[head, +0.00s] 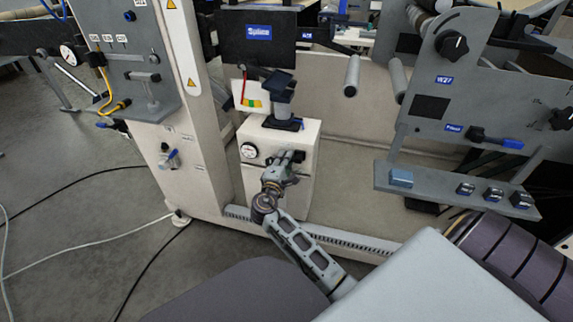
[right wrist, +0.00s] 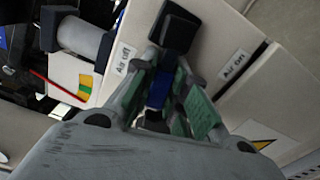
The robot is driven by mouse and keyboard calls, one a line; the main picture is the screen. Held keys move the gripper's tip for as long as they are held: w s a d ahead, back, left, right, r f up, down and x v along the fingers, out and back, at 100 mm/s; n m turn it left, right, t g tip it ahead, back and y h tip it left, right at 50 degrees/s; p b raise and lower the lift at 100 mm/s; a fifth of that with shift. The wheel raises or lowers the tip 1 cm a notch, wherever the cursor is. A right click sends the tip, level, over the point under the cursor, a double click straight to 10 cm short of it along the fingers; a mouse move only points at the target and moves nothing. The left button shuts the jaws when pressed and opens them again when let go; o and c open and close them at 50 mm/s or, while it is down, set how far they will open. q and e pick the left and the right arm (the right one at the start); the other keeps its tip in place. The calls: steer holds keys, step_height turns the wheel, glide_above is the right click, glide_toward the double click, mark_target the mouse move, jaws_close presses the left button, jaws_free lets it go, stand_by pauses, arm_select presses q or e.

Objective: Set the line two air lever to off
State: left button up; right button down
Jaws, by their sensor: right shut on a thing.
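My right gripper (head: 287,160) reaches the front of a cream box (head: 252,178) below the machine frame. In the right wrist view its fingers (right wrist: 165,90) are shut around an air lever with a blue shank (right wrist: 159,90). An "Air off" label (right wrist: 124,60) is to the left of the lever and an "Air on" label (right wrist: 236,64) to the right. The lever's end lies between the labels, nearer "Air off". The fingers hide part of the lever. No line number is readable. My left gripper is not in view.
Another blue-handled valve (head: 173,155) is on the cabinet at left. A grey control panel with knobs (head: 452,44) and a button shelf (head: 440,188) stand at right. Cables cross the floor at left.

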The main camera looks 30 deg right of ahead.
steer(key=shift+r+m+b, duration=0.3)
steer(key=shift+m, duration=0.8)
steer(key=shift+r, duration=0.1)
